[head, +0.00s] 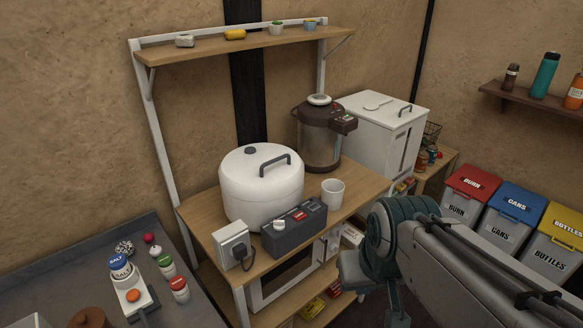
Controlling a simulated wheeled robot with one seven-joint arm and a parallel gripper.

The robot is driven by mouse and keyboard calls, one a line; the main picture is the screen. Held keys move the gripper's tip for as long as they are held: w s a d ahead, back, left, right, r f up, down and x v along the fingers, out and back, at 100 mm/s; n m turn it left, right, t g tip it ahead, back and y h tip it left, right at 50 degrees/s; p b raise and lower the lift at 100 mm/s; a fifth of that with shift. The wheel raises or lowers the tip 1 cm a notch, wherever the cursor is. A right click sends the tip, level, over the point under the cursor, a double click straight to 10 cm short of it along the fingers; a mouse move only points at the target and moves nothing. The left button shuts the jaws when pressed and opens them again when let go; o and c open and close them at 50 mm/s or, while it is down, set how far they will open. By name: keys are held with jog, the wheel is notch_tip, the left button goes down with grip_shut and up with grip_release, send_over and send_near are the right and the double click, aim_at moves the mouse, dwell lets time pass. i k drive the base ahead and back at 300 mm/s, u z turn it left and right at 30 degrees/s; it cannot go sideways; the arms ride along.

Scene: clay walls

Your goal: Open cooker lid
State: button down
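The cooker (262,200) is a large, white, round pot on the wooden shelf unit, left of centre. Its white domed lid (235,168) sits shut on top, with a dark grey bar handle (275,163) and a small dark round cap. A dark grey control box (295,229) with a white knob and red marks stands at its front. My gripper (370,285) is at the end of my arm, right of and in front of the cooker, well apart from it. It is partly hidden by the arm, and its fingers do not show clearly.
A white cup (332,192) and a brown hot-water pot (322,135) stand right of the cooker. A white plug box (231,245) sits at the front left. An upper shelf (215,43) with small items hangs above. Coloured bins (515,215) stand at right.

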aim_at(261, 172)
jog(key=z, duration=0.7)
jog(key=i, duration=0.5)
jog(key=u, duration=0.75)
